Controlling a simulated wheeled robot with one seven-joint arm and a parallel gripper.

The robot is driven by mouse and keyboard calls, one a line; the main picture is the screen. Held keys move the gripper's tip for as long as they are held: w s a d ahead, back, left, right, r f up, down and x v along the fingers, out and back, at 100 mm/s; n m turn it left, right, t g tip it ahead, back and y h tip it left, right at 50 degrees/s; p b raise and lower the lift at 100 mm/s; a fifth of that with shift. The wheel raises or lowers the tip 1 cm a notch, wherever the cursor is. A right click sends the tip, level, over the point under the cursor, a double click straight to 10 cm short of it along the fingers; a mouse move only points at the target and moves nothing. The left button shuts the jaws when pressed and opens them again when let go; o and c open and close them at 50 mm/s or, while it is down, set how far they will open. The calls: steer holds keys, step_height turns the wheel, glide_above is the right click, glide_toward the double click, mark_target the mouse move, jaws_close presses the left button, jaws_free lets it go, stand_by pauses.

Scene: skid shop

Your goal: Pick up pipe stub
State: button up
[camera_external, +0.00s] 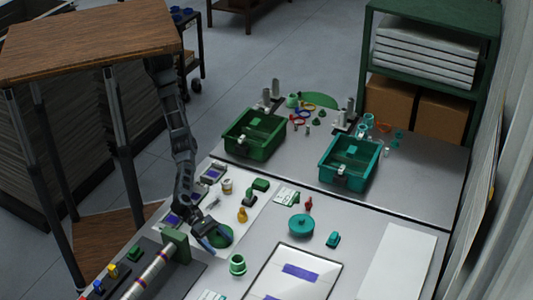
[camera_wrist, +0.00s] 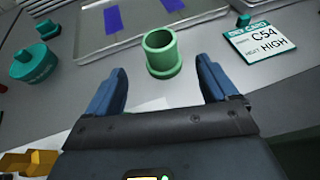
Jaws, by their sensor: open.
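The pipe stub, which I take to be the green hollow tube with a wider collar at its base (camera_wrist: 160,52), stands upright on the table in the wrist view. It appears ahead of my gripper (camera_wrist: 161,78), between the lines of its two blue fingers. The fingers are spread apart with nothing between them. In the external view a green ring-shaped stub (camera_external: 237,265) stands on the bench in front of my gripper (camera_external: 214,240), apart from it. My gripper hangs low there over a green round piece.
A framed white panel with purple strips (camera_external: 299,271) lies to the right of the stub. A teal round part (camera_external: 301,225) and a tag card marked C54 (camera_wrist: 261,43) lie nearby. A pipe on a green support (camera_external: 176,246) stands left. Green (camera_external: 232,149) and teal bins are farther back.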

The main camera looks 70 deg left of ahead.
steer(key=c, duration=0.3)
stand_by(0.4)
